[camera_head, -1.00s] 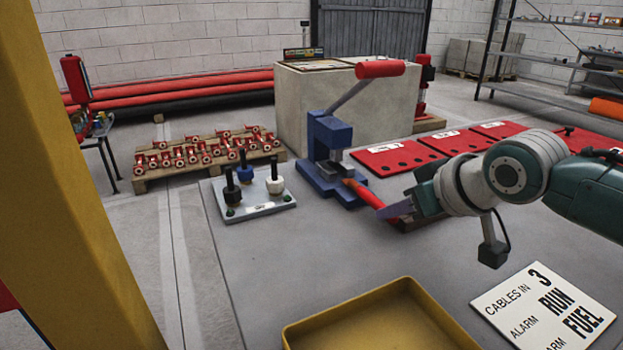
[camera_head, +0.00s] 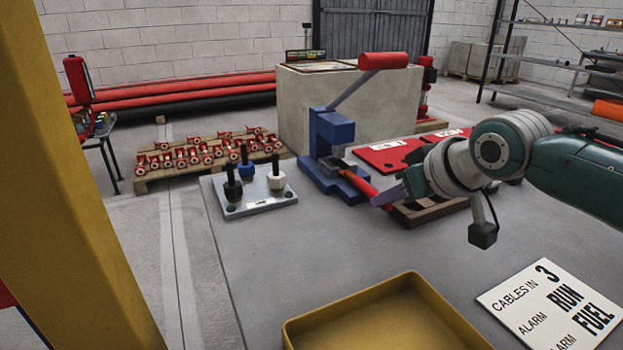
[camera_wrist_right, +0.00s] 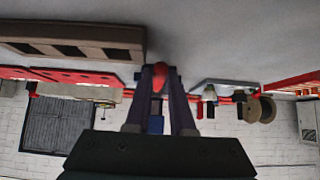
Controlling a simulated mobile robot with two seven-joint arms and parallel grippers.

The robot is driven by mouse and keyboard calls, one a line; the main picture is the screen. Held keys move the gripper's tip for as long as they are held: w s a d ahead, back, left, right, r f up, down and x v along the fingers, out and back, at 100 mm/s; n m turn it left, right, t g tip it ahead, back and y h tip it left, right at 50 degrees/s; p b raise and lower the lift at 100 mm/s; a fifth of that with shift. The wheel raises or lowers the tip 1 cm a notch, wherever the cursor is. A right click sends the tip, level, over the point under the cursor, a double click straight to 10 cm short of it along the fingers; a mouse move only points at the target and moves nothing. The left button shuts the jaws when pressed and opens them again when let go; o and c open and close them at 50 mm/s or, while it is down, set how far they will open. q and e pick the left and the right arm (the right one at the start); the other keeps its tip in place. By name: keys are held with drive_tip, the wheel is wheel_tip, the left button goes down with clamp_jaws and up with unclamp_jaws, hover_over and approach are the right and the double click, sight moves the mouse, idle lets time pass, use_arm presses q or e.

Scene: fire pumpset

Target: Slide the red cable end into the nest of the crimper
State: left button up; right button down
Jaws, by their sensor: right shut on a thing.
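The blue crimper (camera_head: 332,137) stands upright on the grey bench, with its lever raised to a red grip (camera_head: 383,61). My right gripper (camera_head: 387,197) is shut on the red cable (camera_head: 362,185), just right of the crimper. The cable points left and away, its far end at the crimper's front opening. I cannot tell whether the end is inside the nest or just before it. In the right wrist view the red cable (camera_wrist_right: 160,76) shows between the two fingers (camera_wrist_right: 160,95), a blue part behind it. My left gripper is not in view.
A brown slotted wooden rack (camera_head: 430,211) lies under my right gripper, with red plates (camera_head: 392,154) behind it. A plate with several dark-stemmed pieces (camera_head: 258,205) stands left of the crimper. A yellow tray (camera_head: 440,335) is in front; the bench between is clear.

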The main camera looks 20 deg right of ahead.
sight(371, 188)
drive_tip(key=shift+w+a+b, duration=0.1)
drive_tip(key=shift+w+b, duration=0.55)
drive_tip(key=shift+w, duration=0.15)
drive_tip(key=shift+w+b, duration=0.95)
drive_tip(key=shift+w, duration=0.05)
drive_tip(key=shift+w, duration=0.1)
drive_tip(key=c, duration=0.7)
unclamp_jaws()
drive_tip(key=p+v, duration=0.4)
drive_tip(key=v, duration=0.6)
drive_tip(key=shift+p, duration=0.3)
